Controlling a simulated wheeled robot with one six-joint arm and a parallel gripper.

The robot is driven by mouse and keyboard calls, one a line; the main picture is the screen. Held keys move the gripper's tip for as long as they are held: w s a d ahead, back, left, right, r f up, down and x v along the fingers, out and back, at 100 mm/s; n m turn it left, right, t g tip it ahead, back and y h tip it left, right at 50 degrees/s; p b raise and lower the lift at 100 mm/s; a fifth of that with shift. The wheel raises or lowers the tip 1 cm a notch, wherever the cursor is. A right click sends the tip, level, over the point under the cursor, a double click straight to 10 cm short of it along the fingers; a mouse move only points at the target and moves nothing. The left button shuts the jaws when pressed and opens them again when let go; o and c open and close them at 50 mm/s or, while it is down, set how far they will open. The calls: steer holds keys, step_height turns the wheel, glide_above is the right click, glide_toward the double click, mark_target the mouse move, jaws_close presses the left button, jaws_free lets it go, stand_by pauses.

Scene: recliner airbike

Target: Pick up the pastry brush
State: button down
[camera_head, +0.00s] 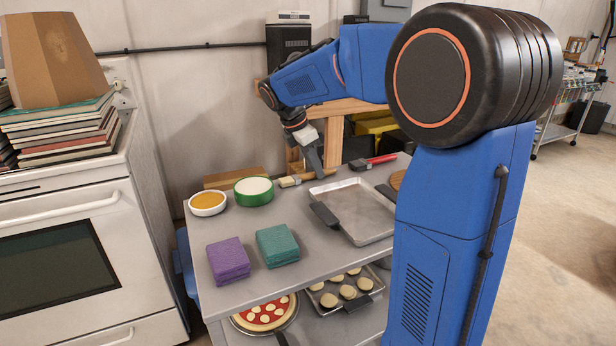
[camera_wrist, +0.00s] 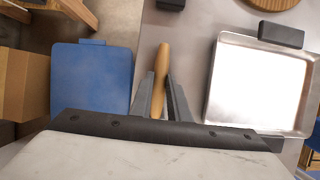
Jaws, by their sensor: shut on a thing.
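The pastry brush (camera_head: 292,181), with pale bristles and a wooden handle, is at the back of the metal table, behind the baking tray. My gripper (camera_head: 319,172) reaches down over its handle from above. In the wrist view, the brush's wooden handle (camera_wrist: 161,75) stands between my two gripper fingers (camera_wrist: 160,100), which are shut on it. The brush is still at table height or very close to it; I cannot tell whether it touches the surface. Its bristle end is hidden in the wrist view.
A baking tray (camera_head: 357,190) lies just in front of the brush, and a red-handled tool (camera_head: 372,162) lies to its right. A green bowl (camera_head: 254,199) and a white bowl (camera_head: 207,211) stand left. Purple (camera_head: 228,261) and teal cloths (camera_head: 277,246) lie at the front.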

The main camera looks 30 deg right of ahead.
step_height(320, 180, up, 10)
stand_by(0.6)
steer(key=shift+a, duration=0.1)
stand_by(2.2)
